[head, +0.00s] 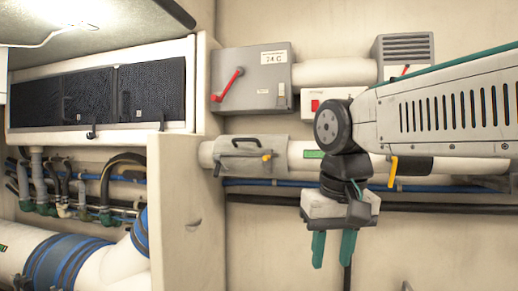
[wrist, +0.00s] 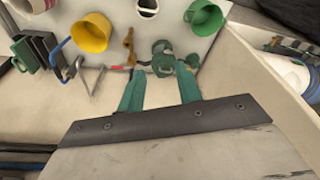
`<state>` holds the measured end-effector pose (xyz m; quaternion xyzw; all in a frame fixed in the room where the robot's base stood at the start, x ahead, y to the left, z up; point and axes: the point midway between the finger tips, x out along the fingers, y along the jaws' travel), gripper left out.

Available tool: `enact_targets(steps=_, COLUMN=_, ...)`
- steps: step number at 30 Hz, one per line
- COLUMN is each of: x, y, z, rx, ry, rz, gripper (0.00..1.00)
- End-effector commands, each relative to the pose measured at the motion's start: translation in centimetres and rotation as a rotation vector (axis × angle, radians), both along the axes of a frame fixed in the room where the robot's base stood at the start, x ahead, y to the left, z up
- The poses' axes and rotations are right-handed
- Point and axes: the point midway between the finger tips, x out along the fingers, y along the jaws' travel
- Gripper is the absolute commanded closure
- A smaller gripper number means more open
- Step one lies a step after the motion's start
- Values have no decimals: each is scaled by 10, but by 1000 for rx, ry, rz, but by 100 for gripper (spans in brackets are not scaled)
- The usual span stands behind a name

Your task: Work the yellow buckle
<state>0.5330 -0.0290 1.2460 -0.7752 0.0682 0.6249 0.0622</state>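Two small yellow parts show in the head view. One is a yellow catch (head: 267,157) at the right end of a grey clamp cover (head: 250,155) around the white pipe. The other is a yellow lever (head: 393,170) hanging below the same pipe, beside my arm. I cannot tell which is the buckle. My gripper (head: 332,263) points down below the pipe, to the right of the catch, with its two teal fingers apart and nothing visible between them. In the wrist view my gripper (wrist: 160,67) also has spread fingers, with a green round fitting (wrist: 163,58) beyond them.
A grey switch box (head: 250,85) with a red lever (head: 229,84) is on the wall above the pipe. Blue and black lines run below it. A cream partition (head: 180,210) stands at left. The wrist view shows a yellow cup (wrist: 90,32) and a green cup (wrist: 204,18).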

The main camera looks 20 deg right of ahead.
Motion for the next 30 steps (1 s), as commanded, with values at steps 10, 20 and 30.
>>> enact_targets(steps=10, x=160, y=18, z=178, rx=58, ry=-161, rz=-287, gripper=66)
enact_targets(steps=20, x=212, y=29, z=232, rx=102, ry=-233, rz=-415, gripper=66)
enact_targets(steps=30, x=232, y=26, z=192, rx=104, ry=-234, rz=-421, gripper=66)
